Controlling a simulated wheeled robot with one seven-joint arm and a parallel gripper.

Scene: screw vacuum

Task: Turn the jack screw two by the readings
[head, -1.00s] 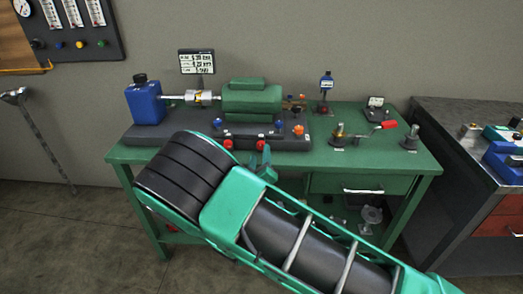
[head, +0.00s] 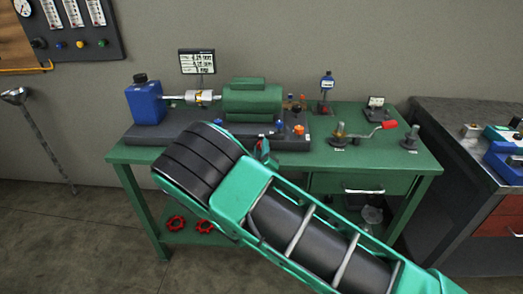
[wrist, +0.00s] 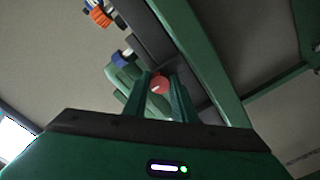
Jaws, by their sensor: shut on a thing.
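The motor (head: 252,100) is a green block on a dark base (head: 300,143), its shaft joined by a silver coupling (head: 203,97) to a blue pump (head: 146,102). A red screw knob (head: 259,146) shows at the base's front edge. In the wrist view my gripper (wrist: 164,88) has its two green fingers shut on a red round knob (wrist: 159,84). In the head view my gripper (head: 265,152) is at the base's front, mostly behind my arm. The readout (head: 197,61) has several lines, too small to read surely. The other front red knob is hidden by my arm.
A blue knob (head: 279,126) and an orange knob (head: 298,130) stand on the base close by. A red-handled crank (head: 388,125) and a dark post (head: 410,134) stand at the bench's right. Red handwheels (head: 175,223) lie on the lower shelf.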

